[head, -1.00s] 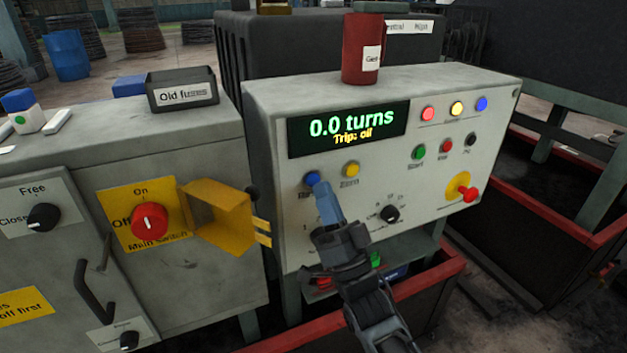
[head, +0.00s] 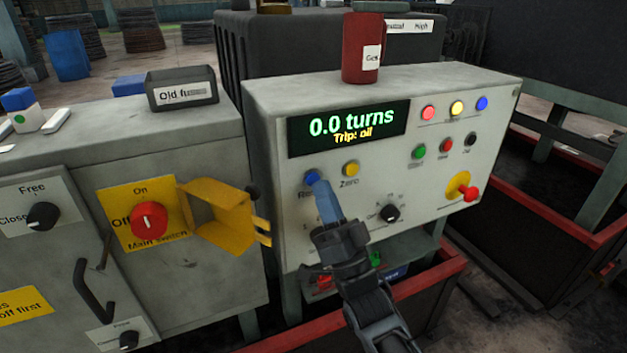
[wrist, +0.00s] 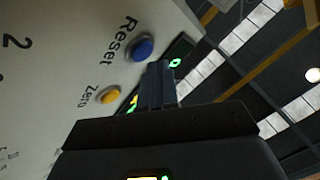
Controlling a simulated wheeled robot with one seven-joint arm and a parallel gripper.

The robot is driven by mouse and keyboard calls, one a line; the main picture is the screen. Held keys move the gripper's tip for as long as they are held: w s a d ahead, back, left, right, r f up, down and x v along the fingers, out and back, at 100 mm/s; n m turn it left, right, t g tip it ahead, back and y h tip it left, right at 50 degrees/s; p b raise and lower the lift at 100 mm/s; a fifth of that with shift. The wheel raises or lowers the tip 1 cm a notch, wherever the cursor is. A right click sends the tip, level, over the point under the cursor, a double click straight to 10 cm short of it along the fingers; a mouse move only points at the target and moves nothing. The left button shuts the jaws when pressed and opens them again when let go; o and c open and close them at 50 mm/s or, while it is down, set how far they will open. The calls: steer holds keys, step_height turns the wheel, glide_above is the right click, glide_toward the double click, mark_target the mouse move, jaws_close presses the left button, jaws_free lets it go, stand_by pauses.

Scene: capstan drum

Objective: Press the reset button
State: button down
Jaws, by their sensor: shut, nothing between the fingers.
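The blue reset button (head: 312,177) sits on the front of the control panel, under the left end of the display. In the wrist view the same reset button (wrist: 140,47) shows clear, with the word "Reset" beside it. My gripper (head: 320,187) is shut and empty, its blue-grey fingers pointing up at the panel just below and right of the button. In the wrist view its fingertips (wrist: 158,66) appear close beside the button; whether they touch the panel I cannot tell. The display (head: 348,128) reads "0.0 turns" and "Trip: oil".
The yellow Zero button (head: 351,169) is right of the reset button. A dark knob (head: 390,213) and a red button on a yellow plate (head: 466,192) lie further right. An open yellow cover (head: 215,212) juts out by the red main switch (head: 149,221) at left.

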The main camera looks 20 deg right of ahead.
steer(key=shift+w, duration=0.35)
steer(key=shift+w+b, duration=0.4)
steer(key=shift+b, duration=0.15)
stand_by(0.4)
stand_by(0.4)
steer(key=shift+s, duration=0.85)
steer(key=s+p, duration=0.1)
steer(key=s, duration=0.4)
steer(key=shift+p, duration=0.4)
stand_by(0.4)
